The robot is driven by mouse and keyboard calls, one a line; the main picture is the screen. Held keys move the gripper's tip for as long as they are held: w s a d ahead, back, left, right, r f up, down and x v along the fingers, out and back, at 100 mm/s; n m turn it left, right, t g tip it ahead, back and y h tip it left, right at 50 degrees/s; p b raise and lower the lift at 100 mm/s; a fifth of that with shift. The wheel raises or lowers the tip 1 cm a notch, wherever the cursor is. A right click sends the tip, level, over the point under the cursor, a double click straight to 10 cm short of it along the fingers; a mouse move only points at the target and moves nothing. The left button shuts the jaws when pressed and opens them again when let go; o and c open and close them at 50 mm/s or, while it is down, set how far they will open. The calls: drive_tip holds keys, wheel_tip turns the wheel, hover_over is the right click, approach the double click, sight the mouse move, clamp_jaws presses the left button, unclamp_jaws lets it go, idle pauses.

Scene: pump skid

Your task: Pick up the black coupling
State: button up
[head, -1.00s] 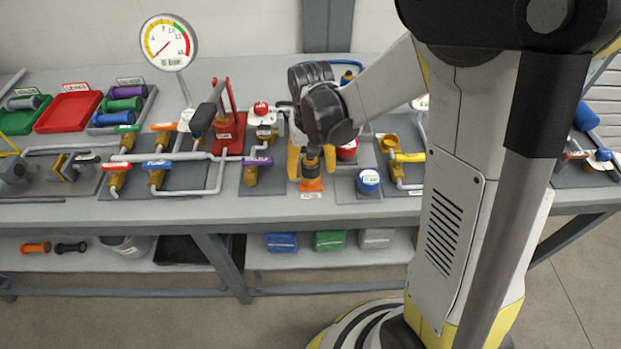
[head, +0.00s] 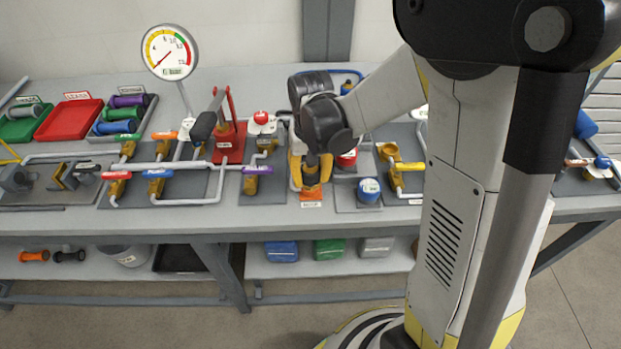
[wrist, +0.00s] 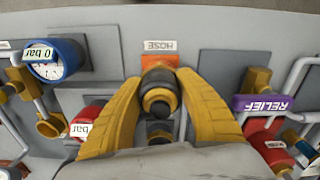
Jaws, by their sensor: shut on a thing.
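The black coupling (wrist: 157,103) is a dark, rounded piece with a brass band, seen end-on between my fingers in the wrist view. It stands over the orange HOSE plate (wrist: 159,62). In the head view the coupling (head: 312,160) shows only in part, below my dark wrist. My gripper (head: 311,178) has its yellow fingers on both sides of it, and they also flank it in the wrist view (wrist: 159,80). The gripper is shut on it. Its lower end is largely hidden, so I cannot tell whether it is clear of the fitting.
The RELIEF valve with a purple handle (head: 257,170) is close on the left. Orange (head: 35,256) and black (head: 69,256) spool-shaped pieces lie on the lower shelf. The bench's front strip is clear.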

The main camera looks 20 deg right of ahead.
sight(315, 170)
drive_tip(key=r, duration=0.1)
drive_tip(key=r+p, duration=0.1)
drive_tip(key=r, duration=0.1)
drive_tip(key=d+r+p, duration=0.1)
drive_tip(key=shift+s+r, duration=0.2)
drive_tip(key=shift+s, duration=0.1)
drive_tip(key=s+d+r+p, duration=0.3)
drive_tip(key=s+d+r, duration=0.3)
drive_tip(key=d, duration=0.2)
drive_tip(key=shift+d, duration=0.35)
